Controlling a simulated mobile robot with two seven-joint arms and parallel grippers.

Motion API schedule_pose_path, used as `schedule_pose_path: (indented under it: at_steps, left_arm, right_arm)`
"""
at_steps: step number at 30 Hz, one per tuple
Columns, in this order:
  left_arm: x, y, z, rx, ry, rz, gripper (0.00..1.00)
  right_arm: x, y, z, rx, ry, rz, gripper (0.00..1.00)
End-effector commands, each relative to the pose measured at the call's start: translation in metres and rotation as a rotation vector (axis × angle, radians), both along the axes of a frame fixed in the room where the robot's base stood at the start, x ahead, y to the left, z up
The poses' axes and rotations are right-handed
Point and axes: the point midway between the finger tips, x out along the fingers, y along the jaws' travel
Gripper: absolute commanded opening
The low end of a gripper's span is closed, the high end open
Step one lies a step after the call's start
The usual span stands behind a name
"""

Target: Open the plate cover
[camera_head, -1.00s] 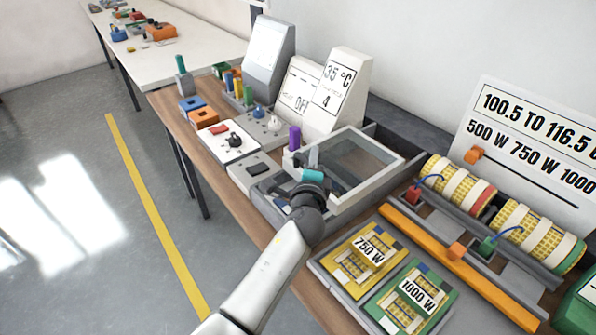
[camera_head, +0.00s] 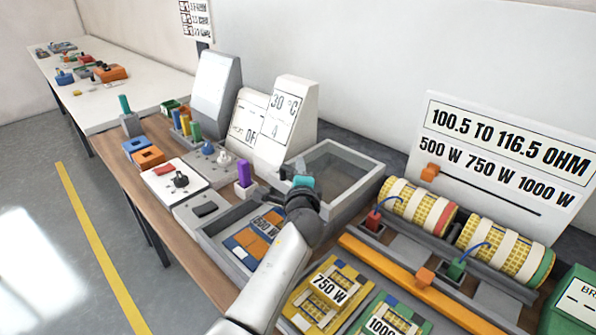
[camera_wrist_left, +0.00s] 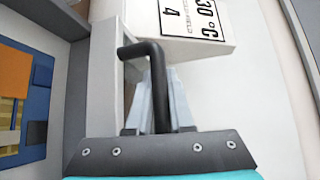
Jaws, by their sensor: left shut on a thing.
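The plate cover (camera_head: 374,178) is a light grey frame with a clear window, at the middle of the head view. Its black handle (camera_wrist_left: 135,50) shows in the left wrist view. My left gripper (camera_head: 299,172) is shut on that handle, with its fingers (camera_wrist_left: 163,100) around the bar. The tray (camera_head: 211,238) left of the cover is uncovered, and a blue and orange 500 W plate (camera_head: 254,243) lies in it. Part of the plate is hidden by my left arm. The plate's edge also shows at the left of the wrist view (camera_wrist_left: 40,95).
A white display unit (camera_head: 289,115) reading 30 °C stands behind the cover. A purple knob (camera_head: 243,173) is close left of my gripper. An orange bar (camera_head: 395,270) and yellow mesh rolls (camera_head: 418,203) lie to the right. The 750 W plate (camera_head: 327,293) lies in front.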

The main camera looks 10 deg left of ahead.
Motion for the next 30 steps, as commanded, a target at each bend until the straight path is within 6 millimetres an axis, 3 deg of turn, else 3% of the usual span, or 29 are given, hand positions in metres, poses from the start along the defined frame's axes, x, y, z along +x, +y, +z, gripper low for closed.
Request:
schedule_pose_path:
  at_steps: [1, 2, 5, 17, 30]
  left_arm:
    - [0.000, -0.001, 0.000, -0.001, -0.001, -0.003, 0.00]
    - [0.000, -0.001, 0.000, -0.001, -0.001, -0.003, 0.21]
    - [0.000, -0.001, 0.000, -0.001, -0.001, -0.003, 0.32]
    - [-0.007, -0.001, 0.001, -0.001, 0.000, -0.001, 0.32]
    - [-0.071, -0.010, 0.010, -0.001, 0.001, -0.002, 0.32]
  right_arm:
    - [0.000, 0.000, 0.000, 0.000, 0.000, 0.000, 0.00]
    - [0.000, 0.000, 0.000, 0.000, 0.000, 0.000, 0.00]
    - [0.000, 0.000, 0.000, 0.000, 0.000, 0.000, 0.00]
    - [0.000, -0.006, 0.003, -0.008, -0.001, 0.003, 0.00]
    - [0.002, -0.007, 0.022, -0.009, -0.002, 0.003, 0.00]
